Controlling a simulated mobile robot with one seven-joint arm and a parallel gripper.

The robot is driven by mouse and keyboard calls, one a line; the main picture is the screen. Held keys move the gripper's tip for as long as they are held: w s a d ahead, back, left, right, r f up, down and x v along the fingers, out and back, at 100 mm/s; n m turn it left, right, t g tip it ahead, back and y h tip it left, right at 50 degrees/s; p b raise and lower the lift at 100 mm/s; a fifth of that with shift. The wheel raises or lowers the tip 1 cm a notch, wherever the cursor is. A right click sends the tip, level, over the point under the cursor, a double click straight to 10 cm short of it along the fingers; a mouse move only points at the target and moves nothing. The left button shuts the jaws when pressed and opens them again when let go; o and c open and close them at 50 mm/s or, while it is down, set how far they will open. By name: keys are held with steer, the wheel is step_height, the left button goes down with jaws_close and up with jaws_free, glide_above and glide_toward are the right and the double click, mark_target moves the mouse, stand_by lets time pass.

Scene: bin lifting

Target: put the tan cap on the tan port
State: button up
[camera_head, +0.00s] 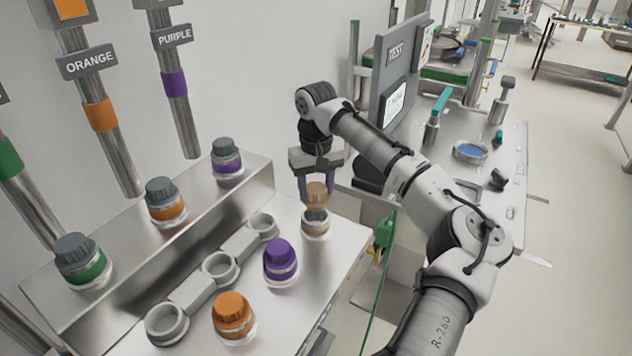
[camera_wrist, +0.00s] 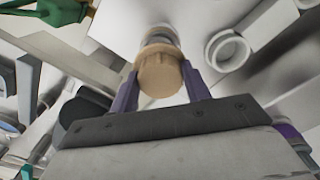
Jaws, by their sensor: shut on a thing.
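The tan cap (camera_head: 317,192) is between the two purple fingers of my gripper (camera_head: 316,196), which is shut on it. The cap is roughly upright, directly over the tan port (camera_head: 315,226), a short clear-and-white neck with a tan band at the right end of the metal bench. The wrist view shows the ribbed cap (camera_wrist: 160,74) between the fingers, with part of the port (camera_wrist: 161,36) behind it. The cap hides much of the port there. I cannot tell whether the cap's lower rim touches the port.
A purple-capped port (camera_head: 281,262) and an orange-capped port (camera_head: 234,316) stand in the same row. Empty grey ring holders (camera_head: 220,269) lie beside them. Grey-capped green, orange and purple ports (camera_head: 165,201) sit on the raised ledge. A TEST panel (camera_head: 396,75) stands behind my arm.

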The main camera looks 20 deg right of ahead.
mark_target(316, 202)
steer(key=shift+f, duration=0.4)
steer(key=shift+f, duration=0.1)
steer(key=shift+f+b, duration=0.35)
steer(key=shift+f, duration=0.65)
steer(key=shift+f, duration=1.1)
stand_by(0.7)
steer(key=o, duration=1.2)
steer(key=shift+o, duration=0.2)
steer(key=shift+r, duration=0.1)
step_height(316, 202, up, 14)
steer(key=shift+f+b, duration=0.25)
steer(key=shift+b, duration=0.5)
steer(key=shift+d, duration=0.1)
